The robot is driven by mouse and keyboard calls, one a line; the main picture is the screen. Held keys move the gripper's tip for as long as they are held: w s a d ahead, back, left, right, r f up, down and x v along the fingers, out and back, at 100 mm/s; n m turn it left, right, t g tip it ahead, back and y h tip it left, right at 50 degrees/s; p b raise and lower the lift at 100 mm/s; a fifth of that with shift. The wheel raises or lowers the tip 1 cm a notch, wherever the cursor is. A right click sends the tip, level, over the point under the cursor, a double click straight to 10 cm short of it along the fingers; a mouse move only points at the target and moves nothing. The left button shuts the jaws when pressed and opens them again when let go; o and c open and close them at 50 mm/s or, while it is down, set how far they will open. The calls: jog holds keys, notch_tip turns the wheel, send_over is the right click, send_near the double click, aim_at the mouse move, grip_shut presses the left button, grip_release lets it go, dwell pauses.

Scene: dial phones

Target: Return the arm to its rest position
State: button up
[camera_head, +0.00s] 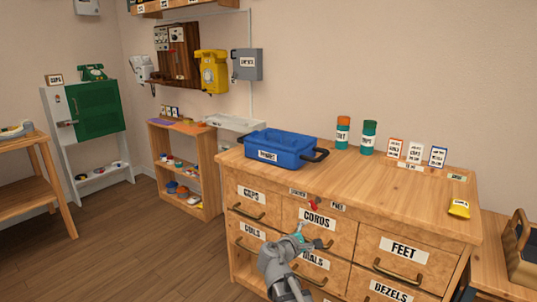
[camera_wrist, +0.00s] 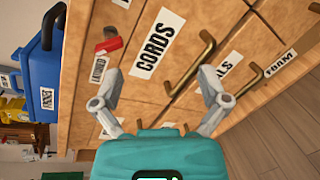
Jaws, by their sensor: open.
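My gripper (camera_head: 300,238) is in front of the wooden drawer cabinet (camera_head: 345,224), near the drawer labelled CORDS. In the wrist view my gripper (camera_wrist: 160,80) has its two grey fingers spread apart with nothing between them. The CORDS drawer front (camera_wrist: 135,66) and its brass handle (camera_wrist: 190,65) lie beyond the fingertips. The drawers look closed. I cannot tell from these views whether a fingertip touches the cabinet.
A red object (camera_wrist: 108,45) sticks out above the CORDS label. A wooden table (camera_head: 30,172) stands at the left. Floor (camera_head: 125,245) left of the cabinet is clear.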

jog(key=s+d+f+m+g+y, duration=0.3)
jog(key=s+d+f+m+g, duration=0.35)
jog(key=f+m, duration=0.2)
jog(key=s+a+f+m+g+y, duration=0.2)
jog(key=s+f+m+g+y, duration=0.15)
jog(key=s, duration=0.25)
jog(key=s+a+f+m+g+y, duration=0.1)
jog(key=s+f+m+g+y, duration=0.15)
jog(key=s+m+y, duration=0.2)
notch_tip(320, 180, up, 36)
jog(key=p, duration=3.6)
jog(key=shift+s+a+f+t, duration=0.2)
jog(key=shift+s+f+t, duration=0.05)
jog(key=shift+s+t, duration=0.1)
jog(key=shift+c, duration=0.2)
